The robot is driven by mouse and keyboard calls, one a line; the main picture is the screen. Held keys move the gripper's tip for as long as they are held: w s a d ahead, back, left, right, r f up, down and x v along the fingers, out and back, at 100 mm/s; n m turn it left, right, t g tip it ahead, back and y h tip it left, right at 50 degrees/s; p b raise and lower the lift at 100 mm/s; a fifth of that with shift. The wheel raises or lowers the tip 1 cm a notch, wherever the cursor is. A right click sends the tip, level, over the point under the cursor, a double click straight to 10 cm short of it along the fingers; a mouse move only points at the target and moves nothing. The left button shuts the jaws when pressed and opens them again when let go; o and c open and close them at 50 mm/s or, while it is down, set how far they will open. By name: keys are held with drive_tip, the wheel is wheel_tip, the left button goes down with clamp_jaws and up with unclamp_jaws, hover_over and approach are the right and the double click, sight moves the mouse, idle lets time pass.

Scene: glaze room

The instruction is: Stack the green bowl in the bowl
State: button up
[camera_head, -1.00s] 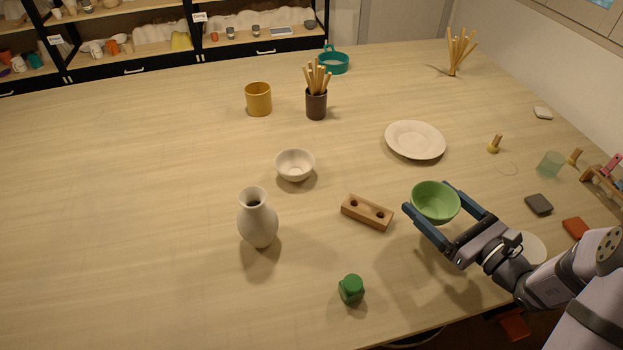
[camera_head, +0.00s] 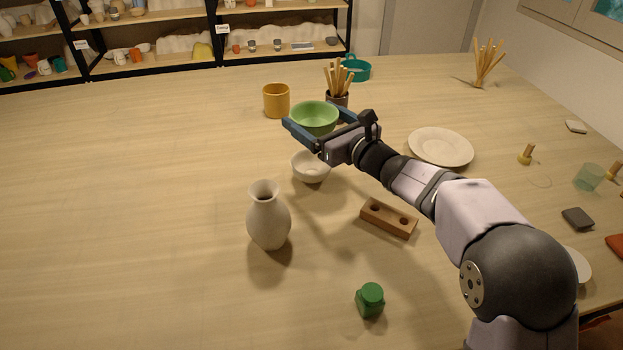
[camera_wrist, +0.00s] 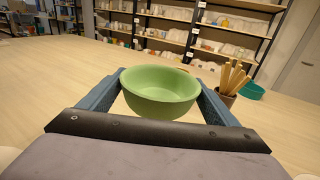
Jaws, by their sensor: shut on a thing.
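The green bowl (camera_head: 315,117) is held upright between the two blue fingers of my gripper (camera_head: 318,125), which is shut on it. In the head view it shows above and slightly behind the white bowl (camera_head: 311,170), raised off the table. The white bowl stands upright on the table, its upper edge partly hidden by my gripper. In the wrist view the green bowl (camera_wrist: 160,92) sits level between the fingers; the white bowl cannot be made out there.
A beige vase (camera_head: 268,218) stands front left of the white bowl. A yellow cup (camera_head: 276,100) and a dark holder of sticks (camera_head: 337,98) stand behind. The left table is clear.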

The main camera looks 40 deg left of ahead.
sight(312, 154)
drive_tip(key=shift+s+a+r, duration=0.2)
drive_tip(key=shift+a, duration=0.05)
drive_tip(key=shift+f+p, duration=0.85)
drive_tip(key=shift+f, duration=4.15)
drive_tip(key=shift+f+b, duration=0.4)
drive_tip(key=shift+b, duration=0.15)
drive_tip(key=o, duration=1.2)
drive_tip(key=shift+r+p, duration=0.15)
drive_tip(key=shift+p, duration=0.15)
